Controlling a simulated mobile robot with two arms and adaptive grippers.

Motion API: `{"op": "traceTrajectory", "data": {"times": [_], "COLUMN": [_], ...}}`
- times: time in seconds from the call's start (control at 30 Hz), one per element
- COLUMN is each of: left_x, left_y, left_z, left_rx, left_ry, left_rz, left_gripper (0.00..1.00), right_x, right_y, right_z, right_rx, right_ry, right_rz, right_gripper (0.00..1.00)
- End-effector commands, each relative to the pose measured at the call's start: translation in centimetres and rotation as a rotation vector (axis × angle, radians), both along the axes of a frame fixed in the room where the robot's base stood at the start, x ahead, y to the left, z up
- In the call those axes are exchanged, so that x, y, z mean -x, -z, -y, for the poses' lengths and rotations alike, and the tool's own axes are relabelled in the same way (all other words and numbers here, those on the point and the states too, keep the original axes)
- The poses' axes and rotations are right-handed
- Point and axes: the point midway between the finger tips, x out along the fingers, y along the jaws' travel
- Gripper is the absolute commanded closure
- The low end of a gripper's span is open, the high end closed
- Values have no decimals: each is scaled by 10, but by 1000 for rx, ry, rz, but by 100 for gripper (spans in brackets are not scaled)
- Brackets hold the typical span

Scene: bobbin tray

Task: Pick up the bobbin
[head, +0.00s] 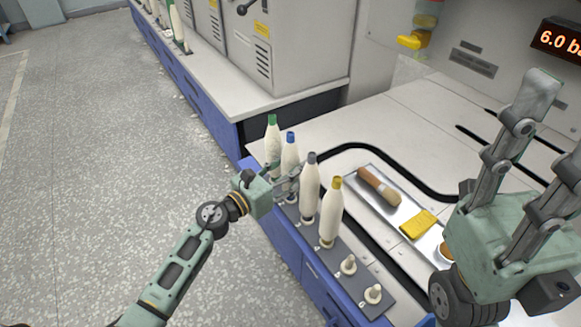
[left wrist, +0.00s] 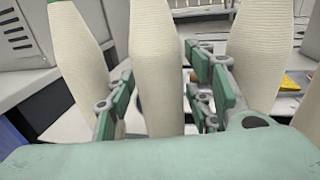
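Several cream bobbins stand upright in a row on dark peg plates: a green-tipped bobbin (head: 272,145), a blue-tipped bobbin (head: 290,157), a grey-tipped bobbin (head: 310,190) and a yellow-tipped bobbin (head: 331,215). My left gripper (head: 287,185) is low at the row, its fingers pointing in beside the blue-tipped bobbin. In the left wrist view, the fingers are apart, one on each side of a bobbin (left wrist: 156,65) whose tip is out of view. Whether they touch it is unclear. My right gripper (head: 545,165) is open and empty at the right, partly out of frame.
A metal tray (head: 385,208) holds a wooden brush (head: 378,186) and a yellow object (head: 418,223). A black cable (head: 385,150) curves behind. A grey machine cabinet (head: 270,45) stands at the back.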

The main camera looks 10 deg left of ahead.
Motion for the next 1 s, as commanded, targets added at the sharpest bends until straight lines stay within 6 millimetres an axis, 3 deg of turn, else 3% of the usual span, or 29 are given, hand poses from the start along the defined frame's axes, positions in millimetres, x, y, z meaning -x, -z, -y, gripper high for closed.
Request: {"op": "traceTrajectory", "data": {"times": [0.43,0.77,1.0], "left_x": [0,0,0], "left_y": [-1,-4,-21], "left_z": [0,0,0], "left_rx": [1,1,0], "left_ry": [0,0,-1], "left_rz": [1,1,1], "left_gripper": [93,93,93], "right_x": [0,-1,-2], "right_y": [0,1,5], "right_z": [0,1,2], "right_rx": [-1,-2,-5], "right_ry": [0,1,-2], "right_rz": [0,-12,-55], "right_gripper": [60,60,60]}}
